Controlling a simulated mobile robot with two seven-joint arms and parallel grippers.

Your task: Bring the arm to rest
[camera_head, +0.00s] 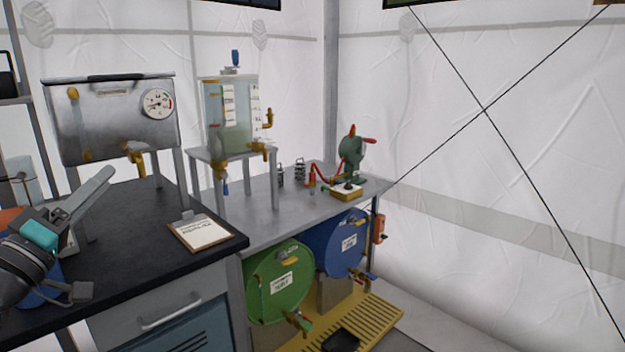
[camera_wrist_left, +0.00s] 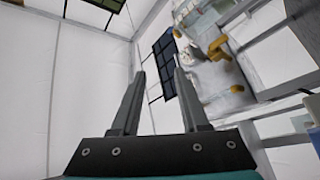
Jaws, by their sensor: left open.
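My left gripper (camera_head: 84,243) is at the left edge of the head view, above the black worktop (camera_head: 135,268). In the left wrist view its two fingers (camera_wrist_left: 158,98) stand apart with nothing between them, against the white tent wall. The steel tank with a gauge (camera_wrist_left: 215,50) shows tilted behind the fingers at the upper right. My right gripper does not show in either view.
A steel tank (camera_head: 110,125) and a clear tank (camera_head: 238,130) stand on frames. A clipboard (camera_head: 200,233) lies at the worktop's edge. A green drum (camera_head: 281,290) and a blue drum (camera_head: 335,250) lie below the grey bench (camera_head: 300,208). A blue container (camera_head: 45,290) is beside the gripper.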

